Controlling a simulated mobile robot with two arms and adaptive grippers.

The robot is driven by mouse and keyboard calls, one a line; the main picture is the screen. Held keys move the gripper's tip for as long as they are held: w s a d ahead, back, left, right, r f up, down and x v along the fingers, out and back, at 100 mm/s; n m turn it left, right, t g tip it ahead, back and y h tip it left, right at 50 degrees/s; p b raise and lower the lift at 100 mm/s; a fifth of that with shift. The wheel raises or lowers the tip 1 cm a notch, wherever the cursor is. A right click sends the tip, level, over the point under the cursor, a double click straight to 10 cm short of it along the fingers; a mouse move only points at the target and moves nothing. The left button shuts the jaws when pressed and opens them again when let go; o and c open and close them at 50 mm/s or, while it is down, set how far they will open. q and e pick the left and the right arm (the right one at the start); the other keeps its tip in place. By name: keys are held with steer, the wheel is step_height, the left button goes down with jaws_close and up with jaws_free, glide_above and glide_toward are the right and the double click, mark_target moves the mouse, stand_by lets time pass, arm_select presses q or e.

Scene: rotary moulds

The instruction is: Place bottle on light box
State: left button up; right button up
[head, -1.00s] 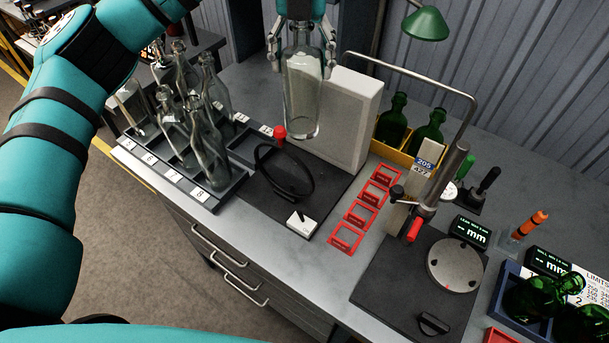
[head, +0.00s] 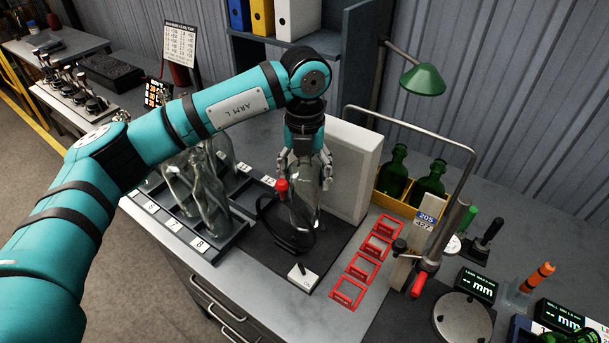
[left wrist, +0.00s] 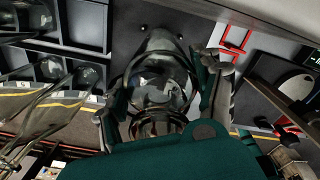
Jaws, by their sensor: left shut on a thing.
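My left gripper (head: 306,162) points down and is shut on a clear glass bottle (head: 304,205), held upright by its upper part. The bottle also shows between the fingers in the left wrist view (left wrist: 160,85). The light box is a pale upright panel (head: 352,168) with a dark base plate (head: 335,238). The bottle is in front of the panel and over the base plate, behind a black ring (head: 283,238). Whether its bottom touches the plate I cannot tell. My right gripper is not in view.
A numbered rack (head: 213,252) with clear bottles stands to the left. Red frames (head: 361,268) lie on the bench to the right. Green bottles (head: 428,182) stand in a yellow crate behind. A bent metal rod (head: 425,126) and a green lamp (head: 423,80) rise at the right.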

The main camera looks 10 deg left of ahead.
arm_select(q)
steer(key=shift+f, duration=0.85)
steer(key=o, duration=1.7)
steer(key=shift+o, duration=0.2)
steer(key=shift+r, duration=0.55)
step_height(320, 180, up, 10)
steer(key=b, duration=0.3)
steer(key=shift+f, duration=0.2)
steer(key=shift+r, duration=0.8)
